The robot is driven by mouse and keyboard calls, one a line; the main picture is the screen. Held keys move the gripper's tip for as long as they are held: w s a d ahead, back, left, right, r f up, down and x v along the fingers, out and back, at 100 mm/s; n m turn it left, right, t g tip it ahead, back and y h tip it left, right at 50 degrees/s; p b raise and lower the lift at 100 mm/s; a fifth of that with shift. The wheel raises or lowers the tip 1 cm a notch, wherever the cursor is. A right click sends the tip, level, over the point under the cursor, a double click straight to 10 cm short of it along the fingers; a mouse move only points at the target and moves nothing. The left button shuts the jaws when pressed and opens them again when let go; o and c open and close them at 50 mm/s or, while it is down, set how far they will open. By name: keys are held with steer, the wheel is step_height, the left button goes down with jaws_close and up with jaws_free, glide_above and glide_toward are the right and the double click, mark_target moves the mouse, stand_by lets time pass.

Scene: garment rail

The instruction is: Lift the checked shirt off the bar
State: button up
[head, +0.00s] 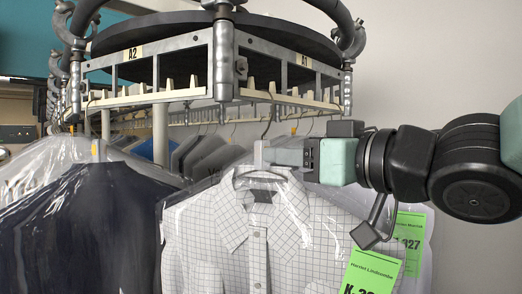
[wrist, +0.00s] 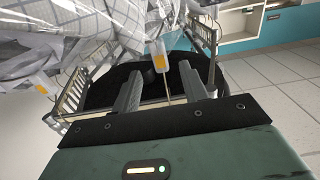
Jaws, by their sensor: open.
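The checked shirt (head: 258,235), white with a dark grid, hangs under clear film in the middle of the head view. Its collar is at the top, below the bar (head: 290,99). My gripper (head: 272,156) reaches in from the right, its fingers level with the hanger neck just above the collar. In the wrist view the fingers (wrist: 160,88) are apart, with the pale hanger neck (wrist: 158,62), its orange mark and thin wire hook between or just beyond them. I cannot tell whether they touch it. The shirt also fills the upper left there (wrist: 75,25).
A dark garment (head: 90,225) under film hangs close on the left. Green tags (head: 370,272) hang at the shirt's right. More grey garments (head: 205,155) hang behind. The round metal rail frame (head: 223,60) stands directly above. The wall side at upper right is free.

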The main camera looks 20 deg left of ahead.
steer(key=shift+p+x, duration=0.7)
steer(key=shift+x, duration=2.65)
jaws_close()
steer(key=shift+r, duration=0.2)
steer(key=shift+r+p, duration=1.5)
steer(key=shift+r, duration=0.1)
steer(key=shift+d, duration=0.1)
steer(key=b+v, duration=0.1)
steer(key=v, duration=0.6)
